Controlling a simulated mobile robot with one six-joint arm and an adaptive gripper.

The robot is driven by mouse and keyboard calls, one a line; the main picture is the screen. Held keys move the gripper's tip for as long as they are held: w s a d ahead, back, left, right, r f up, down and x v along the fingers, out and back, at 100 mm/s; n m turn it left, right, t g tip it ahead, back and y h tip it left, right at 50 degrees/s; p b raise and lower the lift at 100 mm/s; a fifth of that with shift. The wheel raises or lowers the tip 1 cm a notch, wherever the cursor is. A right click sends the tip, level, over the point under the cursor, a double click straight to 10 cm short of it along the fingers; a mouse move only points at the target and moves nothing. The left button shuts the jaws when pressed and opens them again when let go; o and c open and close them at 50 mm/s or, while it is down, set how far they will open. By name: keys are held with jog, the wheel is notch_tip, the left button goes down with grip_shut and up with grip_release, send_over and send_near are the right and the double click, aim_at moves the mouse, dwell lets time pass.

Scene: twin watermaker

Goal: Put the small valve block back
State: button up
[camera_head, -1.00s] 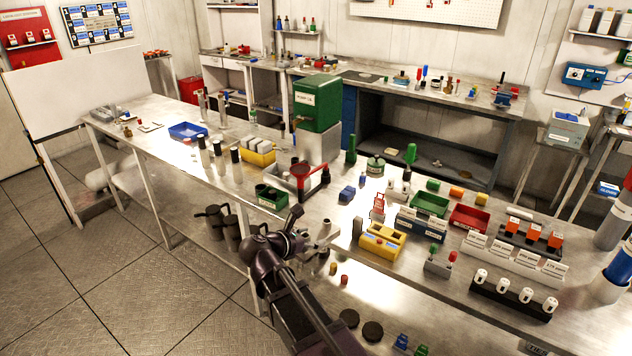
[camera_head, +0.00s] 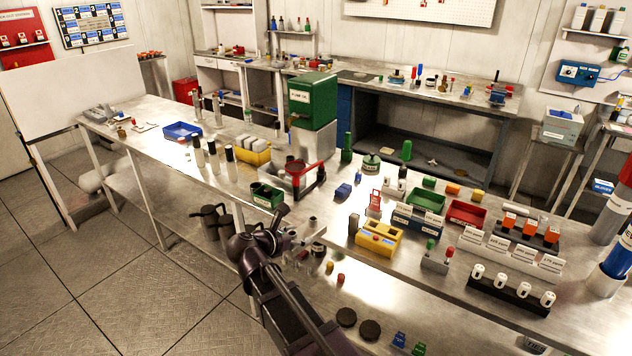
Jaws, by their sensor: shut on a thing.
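My gripper (camera_head: 308,250) is over the near edge of the long steel bench, left of the yellow block. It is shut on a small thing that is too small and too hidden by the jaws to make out. I cannot identify the small valve block for certain from this view. A small grey block with a green and a red knob (camera_head: 434,262) stands on the bench right of the yellow two-hole block (camera_head: 379,239), apart from my gripper.
Small red and yellow pieces (camera_head: 340,278) and dark discs (camera_head: 370,330) lie near my arm. Green (camera_head: 426,201) and red (camera_head: 466,213) trays are farther right. Bare bench lies right of the small pieces.

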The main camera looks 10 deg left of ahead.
jog(key=w+a+f+b, duration=0.2)
jog(key=a+f+b, duration=0.3)
jog(key=a, duration=0.3)
jog(key=w+a+f+n+t+y+b, duration=0.1)
jog(key=w+a+f+b, duration=0.1)
jog(key=a+f+b, duration=0.3)
jog(key=shift+w+a+f+n, duration=0.25)
jog(key=shift+a+f+n, duration=0.1)
jog(key=shift+a, duration=1.3)
jog(key=shift+w, duration=0.1)
